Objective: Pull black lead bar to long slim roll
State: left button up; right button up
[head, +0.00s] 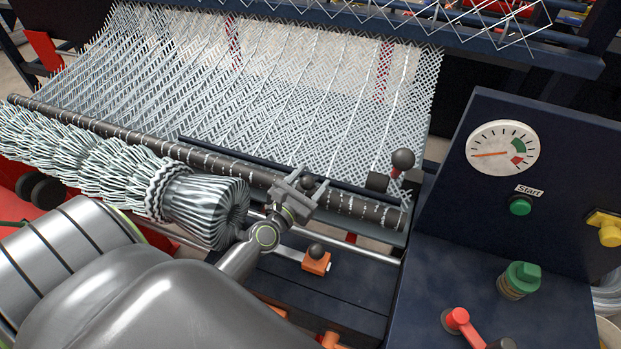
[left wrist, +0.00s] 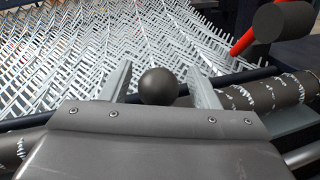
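The black lead bar (head: 235,154) lies across the lower part of the woven mesh, just behind the long slim roll (head: 110,131). The roll is dark with pale scuffs and runs from the far left to the right side. My left gripper (head: 297,190) is over the roll, towards its right end. A black ball knob (left wrist: 158,86) sits between its two fingers in the left wrist view, with visible gaps on both sides. The gripper is open. The gripper hides part of the roll, and whether the knob joins the bar is unclear. My right gripper is not in view.
A thick bundle of mesh (head: 110,165) lies in front of the roll. A red-stemmed black knob (head: 403,158) stands right of the gripper. An orange block with a black knob (head: 316,263) is below. A control panel (head: 455,190) borders the right.

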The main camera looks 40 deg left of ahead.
pick_arm(q)
jog(key=s+b, duration=0.2)
jog(key=s, duration=0.3)
jog(key=s+b, duration=0.2)
jog(key=s, duration=0.4)
jog(key=s+b, duration=0.3)
jog(key=s, duration=0.2)
jog(key=shift+s+d+f, duration=0.15)
jog(key=shift+d, duration=0.2)
jog(key=shift+s+r+b, duration=0.2)
jog(key=shift+s+b, duration=0.1)
jog(key=shift+s, duration=0.2)
